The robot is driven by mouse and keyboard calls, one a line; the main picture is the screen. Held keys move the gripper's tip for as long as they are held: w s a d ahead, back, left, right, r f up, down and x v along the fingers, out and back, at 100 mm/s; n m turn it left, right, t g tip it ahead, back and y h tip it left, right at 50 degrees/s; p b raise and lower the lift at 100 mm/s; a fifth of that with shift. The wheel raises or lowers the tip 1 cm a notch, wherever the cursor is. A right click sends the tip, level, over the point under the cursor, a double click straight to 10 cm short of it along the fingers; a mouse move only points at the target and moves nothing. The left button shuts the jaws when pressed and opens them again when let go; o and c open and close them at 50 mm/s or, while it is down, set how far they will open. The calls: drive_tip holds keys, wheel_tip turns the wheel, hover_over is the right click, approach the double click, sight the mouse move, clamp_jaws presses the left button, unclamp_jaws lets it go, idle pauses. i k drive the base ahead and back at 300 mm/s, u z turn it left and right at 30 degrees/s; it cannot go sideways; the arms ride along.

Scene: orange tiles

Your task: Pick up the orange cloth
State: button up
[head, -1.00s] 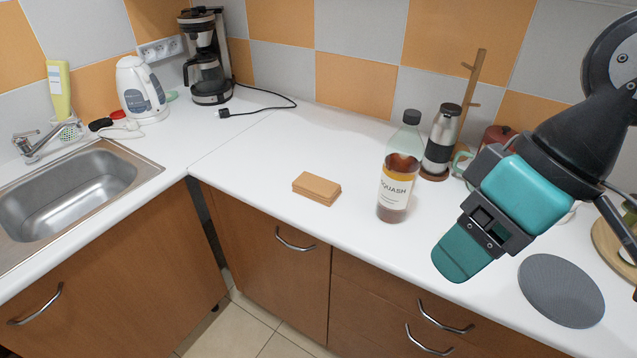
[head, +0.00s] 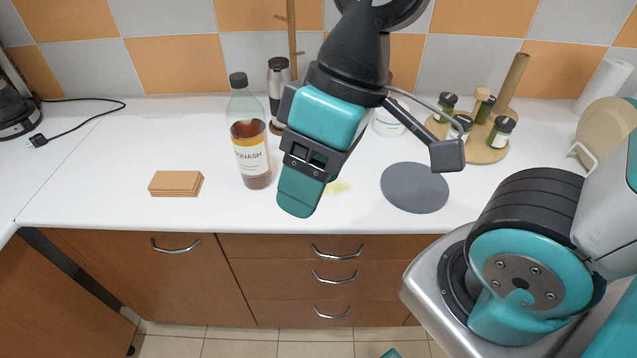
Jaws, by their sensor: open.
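The orange cloth (head: 175,184) looks like a flat, folded, orange-brown stack on the white counter, left of the squash bottle. It is fully in view. My gripper (head: 299,192) hangs over the counter to the right of the cloth and the bottle, with its teal fingertip pointing down. It is open and well apart from the cloth. Seen from this side, one finger mostly covers the other, and nothing shows held in it.
The squash bottle (head: 249,140) stands between the cloth and my gripper. A steel flask (head: 279,90) stands behind. A pale yellow item (head: 339,187) is partly hidden by my gripper. A grey round mat (head: 414,188) lies right. The counter left of the cloth is clear.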

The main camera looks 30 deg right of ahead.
sight(173, 184)
drive_tip(key=z, duration=0.05)
drive_tip(key=k, duration=0.4)
drive_tip(key=u, duration=1)
drive_tip(key=i, duration=1.15)
drive_tip(key=z, duration=0.5)
